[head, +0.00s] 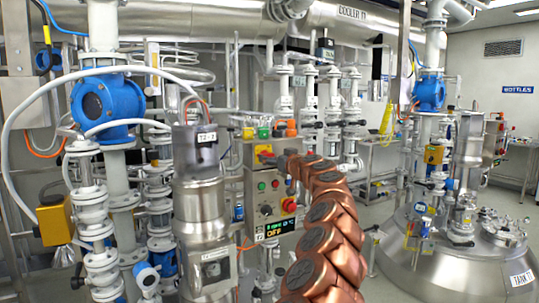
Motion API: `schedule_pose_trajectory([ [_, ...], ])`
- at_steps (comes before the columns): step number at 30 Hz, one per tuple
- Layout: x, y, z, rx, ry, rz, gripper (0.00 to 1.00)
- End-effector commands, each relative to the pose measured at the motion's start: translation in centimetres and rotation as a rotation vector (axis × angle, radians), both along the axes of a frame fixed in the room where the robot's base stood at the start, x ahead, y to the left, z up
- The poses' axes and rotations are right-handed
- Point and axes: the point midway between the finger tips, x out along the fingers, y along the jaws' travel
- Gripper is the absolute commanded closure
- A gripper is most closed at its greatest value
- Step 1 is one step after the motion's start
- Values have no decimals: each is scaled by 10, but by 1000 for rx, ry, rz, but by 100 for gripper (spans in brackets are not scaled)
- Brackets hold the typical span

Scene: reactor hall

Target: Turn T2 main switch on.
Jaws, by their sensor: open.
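A grey control box (256,203) stands in the middle of the head view. On its upper part is a yellow plate with a red part (263,149), which looks like a main switch; its handle position is too small to read. Below it are small coloured buttons (262,186), a dark knob (266,210) and a lit display (274,229). My copper-coloured arm rises from the bottom right, and its dark end, my gripper (269,159), is just at the red and yellow switch. It partly covers the box's right side. I cannot tell whether it touches the switch.
A steel motor housing (200,205) stands close left of the box, with white pipes and blue valves (107,100) beyond it. Several coloured parts (277,131) sit on top of the box. A large tank (440,255) stands at the right. Some grey floor shows between.

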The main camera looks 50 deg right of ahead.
Motion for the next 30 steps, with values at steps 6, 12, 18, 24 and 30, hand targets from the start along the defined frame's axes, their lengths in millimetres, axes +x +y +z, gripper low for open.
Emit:
schedule_pose_trajectory([
  [6,12,-4,1,-5,2,-3,10],
  [12,23,-8,-1,-2,5,-3,10],
  [18,31,-10,0,-1,3,-1,10],
  [24,37,-12,0,-3,2,0,10],
  [30,38,-12,0,-2,0,1,10],
])
